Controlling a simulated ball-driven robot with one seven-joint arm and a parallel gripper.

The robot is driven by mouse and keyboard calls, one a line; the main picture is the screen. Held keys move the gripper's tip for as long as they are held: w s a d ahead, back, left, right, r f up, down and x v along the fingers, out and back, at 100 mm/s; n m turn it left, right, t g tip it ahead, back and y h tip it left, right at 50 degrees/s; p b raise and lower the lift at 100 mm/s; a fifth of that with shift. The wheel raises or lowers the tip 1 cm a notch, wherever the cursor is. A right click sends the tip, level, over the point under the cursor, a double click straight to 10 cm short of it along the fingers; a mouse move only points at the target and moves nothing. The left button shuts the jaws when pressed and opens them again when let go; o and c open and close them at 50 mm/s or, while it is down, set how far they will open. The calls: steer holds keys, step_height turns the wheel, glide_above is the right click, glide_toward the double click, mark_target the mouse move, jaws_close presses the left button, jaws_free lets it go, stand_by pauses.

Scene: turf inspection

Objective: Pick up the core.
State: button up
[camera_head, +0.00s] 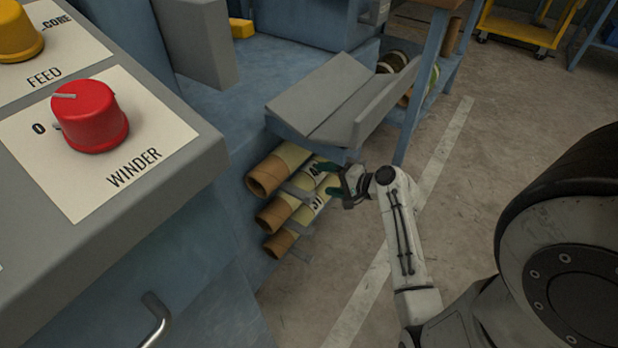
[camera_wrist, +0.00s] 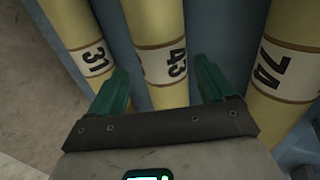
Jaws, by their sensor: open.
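Three yellow cores with brown ends rest in a side rack: a top core (camera_head: 280,166), a middle core (camera_head: 279,213) and a bottom core (camera_head: 283,241). In the wrist view their labels read 31 on the left core (camera_wrist: 77,32), 43 on the middle core (camera_wrist: 158,25) and 74 on the right core (camera_wrist: 288,65). My gripper (camera_head: 331,178) is at the cores' right ends, jaws open. In the wrist view my gripper (camera_wrist: 161,68) has one green finger on each side of core 43. Whether the fingers touch it I cannot tell.
A grey trough (camera_head: 345,100) overhangs the rack closely above my gripper. A blue shelf post (camera_head: 420,88) stands to the right. The control panel with a red WINDER knob (camera_head: 90,117) is at left. The floor (camera_head: 465,180) to the right is clear.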

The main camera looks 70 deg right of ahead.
mark_target(320, 176)
steer(key=b+x, duration=0.2)
steer(key=x, duration=0.3)
steer(key=shift+d+b, duration=0.2)
steer(key=shift+b, duration=0.1)
steer(key=shift+r, duration=0.1)
steer(key=c, duration=1.2)
